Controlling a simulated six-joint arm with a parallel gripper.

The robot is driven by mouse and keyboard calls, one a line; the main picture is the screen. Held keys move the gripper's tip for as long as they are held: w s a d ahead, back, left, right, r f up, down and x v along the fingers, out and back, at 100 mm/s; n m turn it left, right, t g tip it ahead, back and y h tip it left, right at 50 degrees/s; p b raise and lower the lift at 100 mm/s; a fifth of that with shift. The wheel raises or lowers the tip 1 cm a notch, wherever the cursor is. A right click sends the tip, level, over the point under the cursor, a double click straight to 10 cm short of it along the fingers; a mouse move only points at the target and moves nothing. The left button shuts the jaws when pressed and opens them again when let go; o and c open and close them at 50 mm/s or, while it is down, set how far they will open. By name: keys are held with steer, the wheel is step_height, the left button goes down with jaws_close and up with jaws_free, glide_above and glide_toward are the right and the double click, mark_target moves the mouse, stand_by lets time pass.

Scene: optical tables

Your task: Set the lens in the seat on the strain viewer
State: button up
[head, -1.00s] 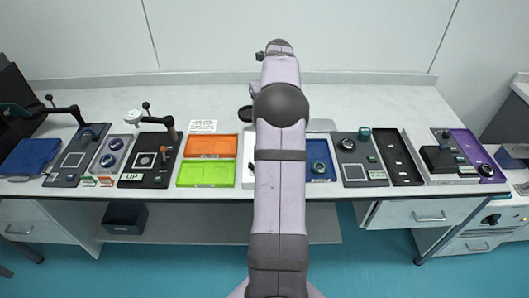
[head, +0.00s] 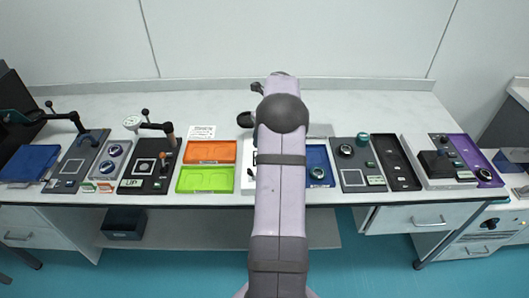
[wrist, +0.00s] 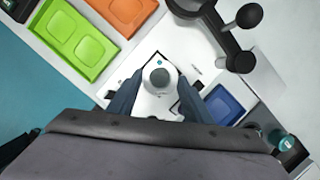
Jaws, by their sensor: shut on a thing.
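My gripper (wrist: 158,84) hangs over a white panel (wrist: 185,48) in the wrist view. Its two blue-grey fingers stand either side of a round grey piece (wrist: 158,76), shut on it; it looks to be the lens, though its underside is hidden. The white panel, apparently the strain viewer, has a dark outlined area under the gripper. A black arm with round ends (wrist: 238,32) stands at its far side. The seat cannot be made out. In the head view my own arm covers the gripper and most of this white panel (head: 247,184).
An orange tray (head: 210,151) and a green tray (head: 206,179) lie left of the panel, and a blue tray (head: 318,154) lies right. Dark stations with posts and levers stand farther left; a black tray (head: 396,160) lies right. The back of the bench is mostly clear.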

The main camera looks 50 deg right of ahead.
steer(key=shift+f+p, duration=0.85)
steer(key=shift+f, duration=2.65)
steer(key=o, duration=1.4)
steer(key=shift+f, duration=0.15)
steer(key=shift+c, duration=0.2)
steer(key=b+v, duration=0.2)
steer(key=v, duration=1)
steer(key=shift+b, duration=0.3)
